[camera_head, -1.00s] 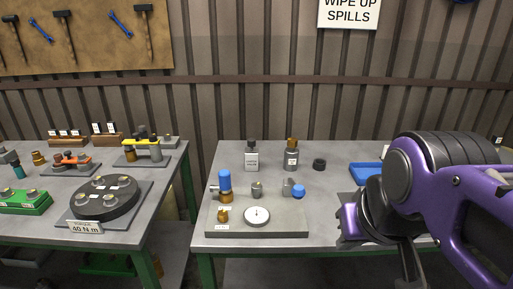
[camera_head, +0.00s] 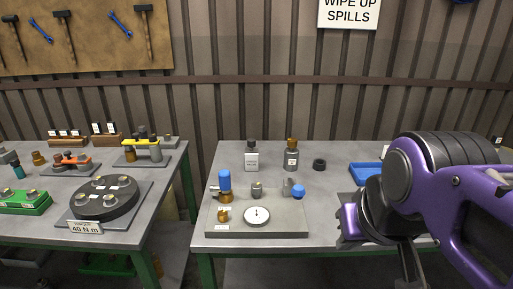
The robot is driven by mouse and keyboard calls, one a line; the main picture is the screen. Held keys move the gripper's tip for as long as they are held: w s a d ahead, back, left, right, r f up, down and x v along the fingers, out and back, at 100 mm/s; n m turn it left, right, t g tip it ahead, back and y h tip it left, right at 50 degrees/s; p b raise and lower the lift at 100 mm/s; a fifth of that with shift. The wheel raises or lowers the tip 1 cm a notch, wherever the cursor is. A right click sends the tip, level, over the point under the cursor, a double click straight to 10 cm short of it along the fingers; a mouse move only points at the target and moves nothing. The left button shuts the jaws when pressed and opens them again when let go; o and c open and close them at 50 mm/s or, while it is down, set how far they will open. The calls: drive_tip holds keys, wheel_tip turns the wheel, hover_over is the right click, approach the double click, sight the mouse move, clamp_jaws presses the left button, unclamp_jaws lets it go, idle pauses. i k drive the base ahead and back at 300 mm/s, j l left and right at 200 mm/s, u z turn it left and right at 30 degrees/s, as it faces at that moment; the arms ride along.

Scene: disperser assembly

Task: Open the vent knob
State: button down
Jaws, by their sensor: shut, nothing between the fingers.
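A grey base plate (camera_head: 285,229) lies at the front left of the right bench. On it stand a brass fitting with a tall blue cap (camera_head: 224,181), a small grey cylinder (camera_head: 257,190), a grey fitting with a blue knob (camera_head: 298,191), a small brass knob (camera_head: 223,215) and a round white dial (camera_head: 257,215). The labels are too small to read, so I cannot tell which part is the vent knob. My gripper (camera_head: 346,224) is shut and empty, to the right of the plate and apart from it. My arm partly hides it.
Two bottles, one grey-capped (camera_head: 251,156) and one brown-capped (camera_head: 291,155), and a black ring (camera_head: 319,165) stand behind the plate. A blue tray (camera_head: 366,173) is partly hidden by my purple arm. A second bench with other fixtures (camera_head: 105,197) is at left, across a gap.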

sight(222, 215)
drive_tip(key=u, duration=0.8)
drive_tip(key=l+z, duration=0.15)
drive_tip(key=z, duration=0.15)
drive_tip(key=i+j, duration=0.1)
drive_tip(key=j, duration=0.2)
drive_tip(key=i+j, duration=0.1)
drive_tip(key=j, duration=0.4)
drive_tip(key=l, duration=0.3)
drive_tip(key=i+u, duration=0.05)
